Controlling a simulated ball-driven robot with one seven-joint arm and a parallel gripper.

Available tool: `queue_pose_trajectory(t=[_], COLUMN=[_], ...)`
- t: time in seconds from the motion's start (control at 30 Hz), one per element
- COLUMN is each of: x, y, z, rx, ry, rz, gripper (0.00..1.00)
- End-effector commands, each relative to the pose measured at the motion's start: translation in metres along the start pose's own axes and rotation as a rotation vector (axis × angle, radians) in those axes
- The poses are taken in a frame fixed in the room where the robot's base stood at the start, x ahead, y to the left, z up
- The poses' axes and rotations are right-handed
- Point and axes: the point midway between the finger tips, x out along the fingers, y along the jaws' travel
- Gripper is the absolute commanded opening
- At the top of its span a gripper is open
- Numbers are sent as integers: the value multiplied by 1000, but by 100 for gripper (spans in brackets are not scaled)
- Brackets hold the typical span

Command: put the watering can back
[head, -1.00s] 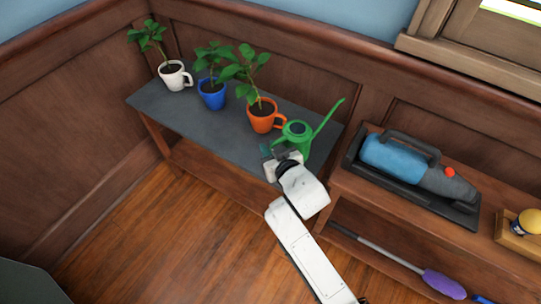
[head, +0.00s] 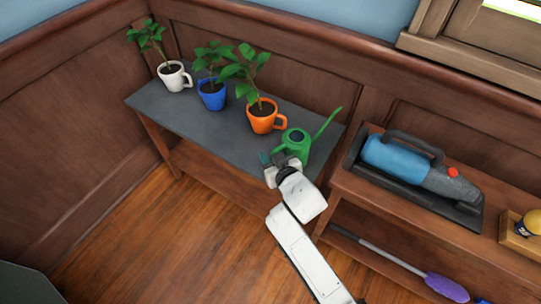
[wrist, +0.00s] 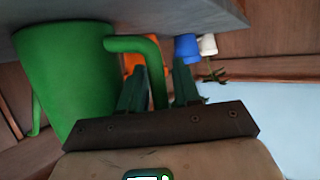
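The green watering can (head: 291,147) stands upright at the right end of the grey-topped table (head: 215,138), its long spout pointing up and right. In the wrist view the can (wrist: 66,75) looks upside down, its base at the grey top. Whether it fully rests there is hard to tell. My gripper (head: 277,158) is at the can's front left side.
White (head: 174,76), blue (head: 212,96) and orange (head: 263,118) potted plants stand left of the can, the orange one close by. A lower bench with a blue hand vacuum (head: 402,158) stands to the right. A panelled wall (head: 300,87) runs behind.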

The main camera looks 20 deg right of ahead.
Motion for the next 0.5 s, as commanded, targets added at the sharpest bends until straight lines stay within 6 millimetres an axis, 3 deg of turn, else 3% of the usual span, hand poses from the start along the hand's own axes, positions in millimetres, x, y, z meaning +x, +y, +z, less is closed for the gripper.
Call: queue_pose_trajectory(t=[0.13,0.5], x=[0,-7], y=[0,0], z=[0,-3], rx=[0,1], ry=[0,-1], rz=[0,0], gripper=[45,45])
